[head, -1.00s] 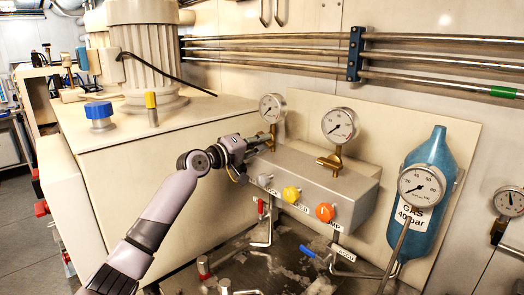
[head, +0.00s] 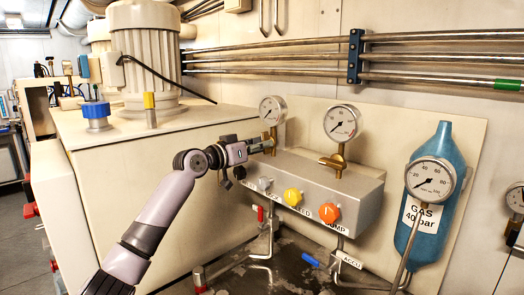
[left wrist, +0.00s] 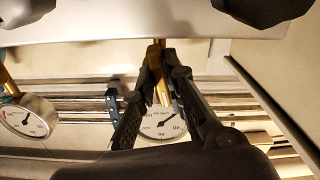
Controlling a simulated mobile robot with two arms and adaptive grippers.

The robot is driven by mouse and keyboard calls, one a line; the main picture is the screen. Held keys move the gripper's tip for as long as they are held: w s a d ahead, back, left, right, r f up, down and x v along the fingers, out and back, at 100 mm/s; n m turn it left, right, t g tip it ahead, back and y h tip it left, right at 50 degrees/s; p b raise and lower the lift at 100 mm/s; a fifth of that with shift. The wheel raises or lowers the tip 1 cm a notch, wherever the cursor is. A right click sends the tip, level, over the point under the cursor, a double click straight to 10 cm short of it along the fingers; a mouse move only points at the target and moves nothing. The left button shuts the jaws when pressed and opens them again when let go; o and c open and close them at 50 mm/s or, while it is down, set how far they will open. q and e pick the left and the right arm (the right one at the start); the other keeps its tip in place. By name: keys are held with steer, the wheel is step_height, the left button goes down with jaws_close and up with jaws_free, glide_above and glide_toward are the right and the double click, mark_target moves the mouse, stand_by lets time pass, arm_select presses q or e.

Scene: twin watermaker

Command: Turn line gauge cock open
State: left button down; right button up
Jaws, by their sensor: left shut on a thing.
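The line gauge cock is a small brass fitting below the left dial gauge (head: 272,110), at the back left of the grey manifold block. My left gripper (head: 265,146) reaches it from the left and hides most of it in the head view. In the left wrist view the fingers of my left gripper (left wrist: 160,85) are shut on the brass cock (left wrist: 159,60), one on each side. The gauge's white dial (left wrist: 162,124) shows behind the fingers. The cock's exact turn angle cannot be told. My right gripper is not in view.
The grey manifold block (head: 345,196) carries grey, yellow (head: 293,196) and orange (head: 329,212) knobs. A second brass cock (head: 332,162) sits under the right gauge (head: 341,122). A blue gas bottle (head: 438,165) stands at right. The cream housing (head: 150,190) lies beside my left arm.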

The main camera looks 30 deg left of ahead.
arm_select(q)
steer(key=shift+f+m+b, duration=0.15)
steer(key=shift+m+b, duration=0.2)
steer(key=shift+m, duration=0.75)
steer(key=c, duration=1.6)
jaws_free()
steer(key=shift+c, duration=0.2)
steer(key=shift+s+a, duration=0.15)
steer(key=shift+s, duration=0.05)
steer(key=v, duration=1.1)
steer(key=shift+s, duration=0.3)
